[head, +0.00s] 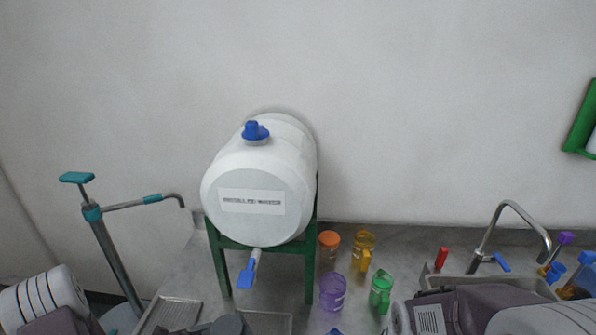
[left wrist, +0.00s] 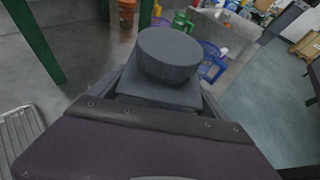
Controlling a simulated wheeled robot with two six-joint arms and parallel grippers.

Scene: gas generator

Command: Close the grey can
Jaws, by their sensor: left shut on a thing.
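My left gripper (left wrist: 160,95) is shut on a grey round-topped piece (left wrist: 172,55) with a squarish part below it. I cannot tell whether this is the can's lid alone or includes part of the can. Its lower part is hidden by my gripper. In the head view a grey round piece (head: 231,325) shows at the bottom edge, cut off by the frame. No separate open grey can is clearly visible. My right arm comes in at the bottom right of the head view, but its gripper is out of sight.
A white barrel with a blue cap (head: 258,190) stands on a green frame (head: 310,270), its blue tap (head: 247,275) pointing down. Purple (head: 332,292), orange (head: 329,247), yellow (head: 363,250) and green (head: 381,290) containers stand to its right. A sink tap (head: 510,225) is further right.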

